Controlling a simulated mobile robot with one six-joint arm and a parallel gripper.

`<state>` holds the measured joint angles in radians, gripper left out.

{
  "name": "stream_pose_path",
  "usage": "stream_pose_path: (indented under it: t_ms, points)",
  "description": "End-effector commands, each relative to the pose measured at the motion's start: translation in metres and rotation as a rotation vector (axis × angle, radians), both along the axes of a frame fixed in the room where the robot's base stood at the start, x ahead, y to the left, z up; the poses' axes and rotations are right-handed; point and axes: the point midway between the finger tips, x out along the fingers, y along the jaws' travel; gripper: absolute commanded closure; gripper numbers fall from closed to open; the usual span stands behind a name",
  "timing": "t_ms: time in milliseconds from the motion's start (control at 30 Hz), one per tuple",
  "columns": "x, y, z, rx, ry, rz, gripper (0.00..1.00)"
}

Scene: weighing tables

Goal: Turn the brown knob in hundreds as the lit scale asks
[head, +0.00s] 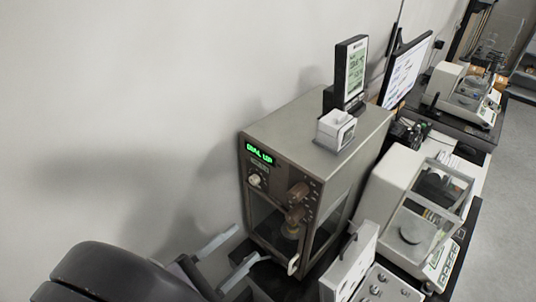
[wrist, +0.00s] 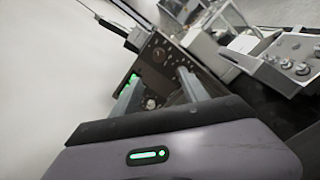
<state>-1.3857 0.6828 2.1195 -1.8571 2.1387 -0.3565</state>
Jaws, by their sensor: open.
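The lit scale is a tall brown-grey balance (head: 322,135) with a green display (head: 260,154) that seems to read "DIAL UP". Two brown knobs sit on its front, an upper one (head: 298,191) and a lower one (head: 295,215), with a pale knob (head: 254,181) to their left. Knob markings are too small to read. My gripper (head: 247,243) is open and empty, in front of the balance at its lower left, apart from the knobs. In the wrist view the balance front (wrist: 158,54) lies beyond my open fingers, tilted and partly hidden by them.
A white balance with a glass chamber (head: 412,205) and a grey weight box (head: 352,268) are to the right. A wall stands behind on the left.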

Motion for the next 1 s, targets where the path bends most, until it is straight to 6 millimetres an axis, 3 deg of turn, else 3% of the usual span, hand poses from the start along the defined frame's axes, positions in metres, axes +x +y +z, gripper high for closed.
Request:
stream_pose_path:
  t_ms: [33,133,233,367,700,1000]
  points:
    - [-0.001,0.002,0.02,-0.141,0.107,0.002,0.48]
    - [-0.003,0.003,0.017,-0.4,0.309,0.0,0.48]
    - [0.0,0.0,0.009,-0.518,0.403,-0.002,0.48]
    - [0.019,-0.016,0.003,-0.528,0.414,-0.005,0.48]
    - [0.099,-0.078,0.003,-0.524,0.412,-0.007,0.48]
    - [0.132,-0.103,0.002,-0.524,0.41,-0.001,0.48]
